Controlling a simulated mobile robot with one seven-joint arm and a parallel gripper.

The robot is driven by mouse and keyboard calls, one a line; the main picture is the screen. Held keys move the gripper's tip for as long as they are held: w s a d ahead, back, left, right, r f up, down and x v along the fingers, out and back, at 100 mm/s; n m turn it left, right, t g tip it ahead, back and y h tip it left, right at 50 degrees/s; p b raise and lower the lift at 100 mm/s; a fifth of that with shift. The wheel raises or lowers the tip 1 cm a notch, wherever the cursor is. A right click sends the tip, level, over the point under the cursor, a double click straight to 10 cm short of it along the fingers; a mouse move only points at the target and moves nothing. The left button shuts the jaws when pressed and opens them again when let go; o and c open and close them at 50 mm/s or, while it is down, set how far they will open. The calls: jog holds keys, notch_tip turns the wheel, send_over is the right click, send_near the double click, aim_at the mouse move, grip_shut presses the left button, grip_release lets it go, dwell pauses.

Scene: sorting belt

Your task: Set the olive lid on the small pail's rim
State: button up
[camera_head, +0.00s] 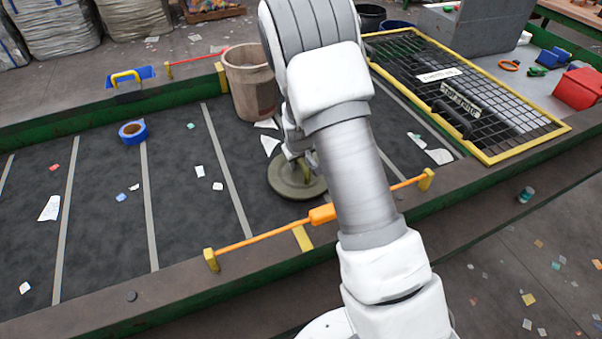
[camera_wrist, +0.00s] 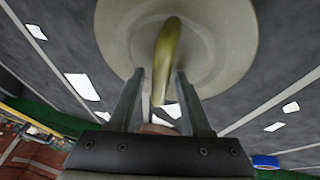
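The round olive lid (camera_head: 290,190) lies on the dark belt, and its upright handle (camera_wrist: 163,55) shows in the wrist view. My gripper (camera_head: 303,163) is just above the lid. In the wrist view my gripper (camera_wrist: 160,76) is open, with one finger on each side of the handle and a small gap visible on both sides. The small pail (camera_head: 250,85), pinkish-brown, stands upright on the belt behind the lid, its rim open at the top. My arm hides part of the lid and the pail's right side.
An orange bar (camera_head: 262,235) on yellow posts runs along the belt's near edge, close to the lid. A blue tape roll (camera_head: 132,131) and paper scraps lie on the belt to the left. A yellow-framed grid (camera_head: 490,158) covers the belt at right. The left belt is mostly clear.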

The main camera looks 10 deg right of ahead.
grip_shut()
jog(key=shift+r, duration=0.15)
